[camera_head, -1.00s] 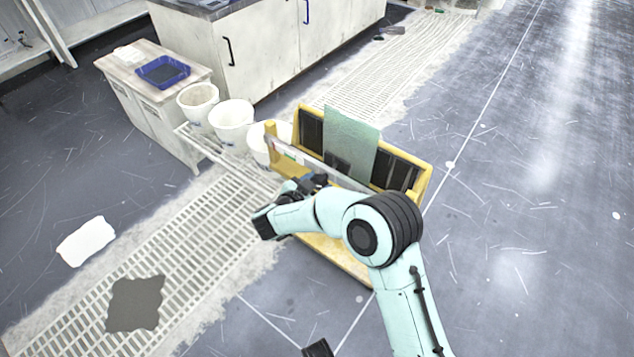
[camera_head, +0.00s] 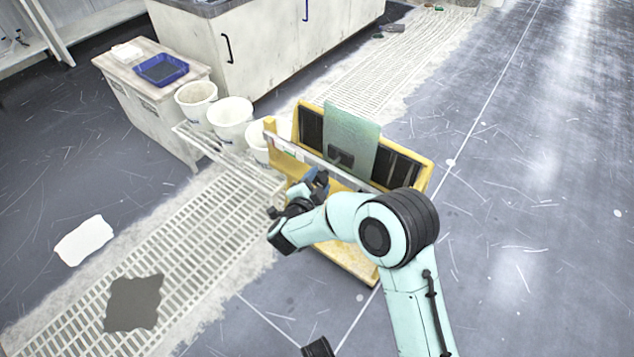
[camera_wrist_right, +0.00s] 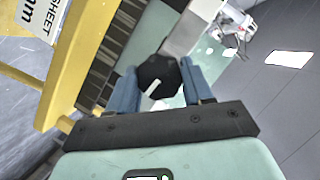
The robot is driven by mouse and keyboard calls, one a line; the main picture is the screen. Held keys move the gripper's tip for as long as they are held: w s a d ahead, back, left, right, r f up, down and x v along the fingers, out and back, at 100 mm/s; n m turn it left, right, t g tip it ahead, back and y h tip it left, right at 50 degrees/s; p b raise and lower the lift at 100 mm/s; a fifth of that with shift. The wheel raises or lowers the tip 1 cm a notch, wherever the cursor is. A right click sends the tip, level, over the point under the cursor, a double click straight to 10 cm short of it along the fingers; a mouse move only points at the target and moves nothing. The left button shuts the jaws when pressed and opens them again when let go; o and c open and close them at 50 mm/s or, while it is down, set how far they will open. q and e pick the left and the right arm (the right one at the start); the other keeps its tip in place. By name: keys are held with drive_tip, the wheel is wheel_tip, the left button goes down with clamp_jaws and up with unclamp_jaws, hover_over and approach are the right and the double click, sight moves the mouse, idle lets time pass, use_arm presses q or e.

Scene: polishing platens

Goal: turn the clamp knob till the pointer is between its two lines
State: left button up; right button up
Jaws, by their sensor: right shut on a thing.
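The clamp knob (camera_wrist_right: 158,72) is black and faceted, with a white pointer mark (camera_wrist_right: 153,89) on its face that leans a little off straight. It sits between the two blue fingers of my right gripper (camera_wrist_right: 160,86), which is shut on it. In the head view my right gripper (camera_head: 318,182) is at the front of the yellow rack (camera_head: 424,182), and the knob is hard to make out there. The two lines for the pointer cannot be made out.
A green sheet (camera_head: 352,128) stands upright in the rack, with a dark block (camera_head: 341,157) low against it. White buckets (camera_head: 231,118) stand to the left on a low rack. The floor to the right is clear.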

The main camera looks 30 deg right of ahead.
use_arm(q)
drive_tip(key=shift+f, duration=0.1)
use_arm(e)
drive_tip(key=shift+f, duration=0.1)
drive_tip(key=o, duration=1)
drive_tip(key=shift+a, duration=0.1)
use_arm(q)
drive_tip(key=shift+t, duration=0.3)
drive_tip(key=shift+w+d+r+p, duration=0.25)
drive_tip(key=shift+r+p, duration=0.25)
drive_tip(key=shift+r, duration=0.25)
drive_tip(key=shift+w+d+r+p, duration=0.25)
drive_tip(key=shift+r+p, duration=0.2)
drive_tip(key=shift+r, duration=0.3)
drive_tip(key=shift+w+d+r+p, duration=0.25)
drive_tip(key=shift+r+p, duration=0.25)
drive_tip(key=shift+r, duration=0.25)
use_arm(e)
drive_tip(key=shift+v, duration=6.7)
use_arm(q)
drive_tip(key=shift+w, duration=0.1)
